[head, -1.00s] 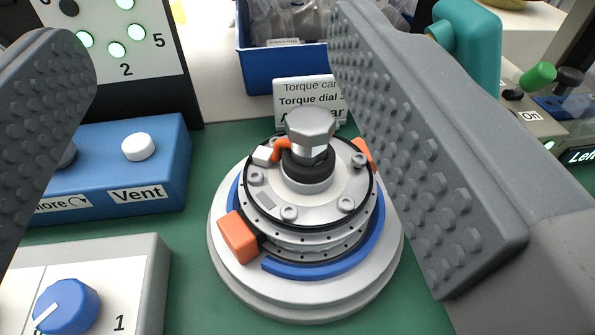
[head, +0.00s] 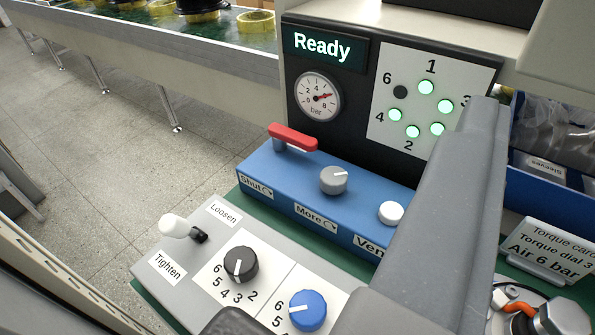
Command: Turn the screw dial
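Two dials sit on the pale control box at the bottom; neither shows a readable name, so I cannot tell which is the screw dial. The black dial (head: 240,264) has numbers around it, and its white mark points down, near 3 and 4. The blue dial (head: 307,310) has its white mark pointing left, near 5 and 6. My gripper (head: 358,215) is open and empty. Its large right finger crosses the right of the view and hides part of the blue box. The rounded tip of the other finger shows at the bottom edge, just below the black dial.
A white-tipped Loosen/Tighten lever (head: 180,228) stands left of the dials. The blue air box (head: 300,197) behind has a red handle (head: 292,137), grey knob and white button. The number panel (head: 425,75) shows several green lights; 6 is dark. The motor is partly visible lower right.

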